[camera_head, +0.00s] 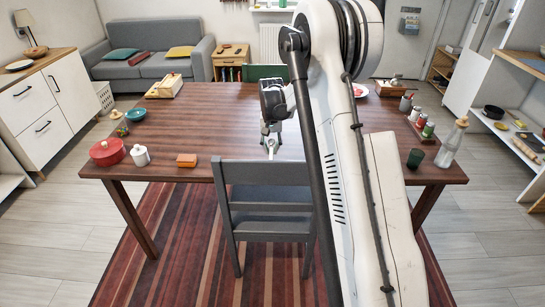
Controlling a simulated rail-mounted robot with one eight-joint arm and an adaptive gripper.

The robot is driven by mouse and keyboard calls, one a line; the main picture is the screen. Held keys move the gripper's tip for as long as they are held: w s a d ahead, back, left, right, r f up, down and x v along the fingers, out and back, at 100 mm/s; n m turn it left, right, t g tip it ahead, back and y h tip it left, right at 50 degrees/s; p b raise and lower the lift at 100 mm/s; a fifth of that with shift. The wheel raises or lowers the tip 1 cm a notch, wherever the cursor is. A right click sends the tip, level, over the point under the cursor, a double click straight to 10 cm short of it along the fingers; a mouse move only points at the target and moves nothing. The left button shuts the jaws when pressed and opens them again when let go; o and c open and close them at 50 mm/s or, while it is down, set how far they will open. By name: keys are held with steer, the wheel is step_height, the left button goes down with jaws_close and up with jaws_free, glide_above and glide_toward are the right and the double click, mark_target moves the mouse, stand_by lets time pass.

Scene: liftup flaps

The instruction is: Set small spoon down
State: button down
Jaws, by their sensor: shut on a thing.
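My gripper (271,133) hangs over the middle of the wooden table (217,128), pointing down, just behind the grey chair's back. A thin pale object, which looks like the small spoon (271,149), shows at the fingertips. The gripper is shut on it. The spoon is too small to make out in detail, and I cannot tell whether it touches the table top. My white arm covers the table to the right of the gripper.
A grey chair (265,172) stands at the near edge. A glass bottle (451,144) and several small jars stand right. The table's left middle is clear.

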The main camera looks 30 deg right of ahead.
mark_target(271, 150)
steer(key=shift+f, duration=2.05)
steer(key=shift+d+f, duration=0.1)
steer(key=shift+f, duration=0.1)
steer(key=c, duration=1.7)
jaws_free()
steer(key=shift+r, duration=0.1)
